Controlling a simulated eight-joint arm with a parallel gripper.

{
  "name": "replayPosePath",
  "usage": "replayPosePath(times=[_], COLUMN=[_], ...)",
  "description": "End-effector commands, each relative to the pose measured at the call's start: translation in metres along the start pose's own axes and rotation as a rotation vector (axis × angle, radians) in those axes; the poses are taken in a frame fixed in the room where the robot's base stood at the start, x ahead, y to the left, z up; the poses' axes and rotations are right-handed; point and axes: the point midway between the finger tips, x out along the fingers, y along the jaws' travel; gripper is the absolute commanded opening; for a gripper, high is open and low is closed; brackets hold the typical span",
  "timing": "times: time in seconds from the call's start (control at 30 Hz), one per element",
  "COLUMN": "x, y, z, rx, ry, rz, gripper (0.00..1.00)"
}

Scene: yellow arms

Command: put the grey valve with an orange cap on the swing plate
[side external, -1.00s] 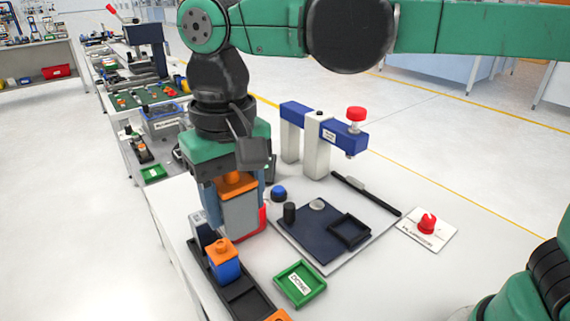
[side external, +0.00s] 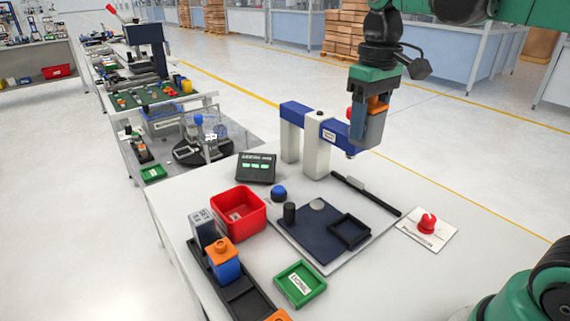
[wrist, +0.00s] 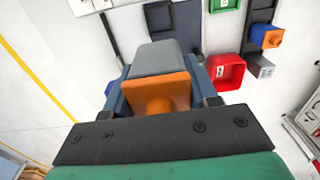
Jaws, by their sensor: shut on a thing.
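My gripper (side external: 371,122) is shut on the grey valve with an orange cap, and holds it upright in the air near the end of the blue press arm. The valve's grey body (side external: 370,130) hangs below its orange cap. In the wrist view, the orange cap (wrist: 158,90) and grey body (wrist: 153,58) lie between my fingers. The swing plate appears to be the dark blue plate (side external: 300,232) on the table, bearing an empty black square frame (side external: 349,231), a black post and a pale disc. Part of it shows beyond the valve in the wrist view (wrist: 188,27).
The press with its blue arm (side external: 297,112) stands behind the plate, its red knob partly hidden by my gripper. A red bin (side external: 238,213), green tray (side external: 300,284), black rack (side external: 238,290) with blocks, display (side external: 256,168) and red button (side external: 427,223) surround the plate.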

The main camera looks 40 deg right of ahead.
Motion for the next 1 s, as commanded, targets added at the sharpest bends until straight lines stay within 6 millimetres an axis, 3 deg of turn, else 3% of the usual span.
replayPosePath(times=[0.6, 1.0], x=[0.133, 0.171], y=[0.000, 0.000], z=[0.000, 0.000], rx=[0.000, 0.000], ry=[0.000, 0.000], rz=[0.000, 0.000], gripper=[0.00, 0.00])
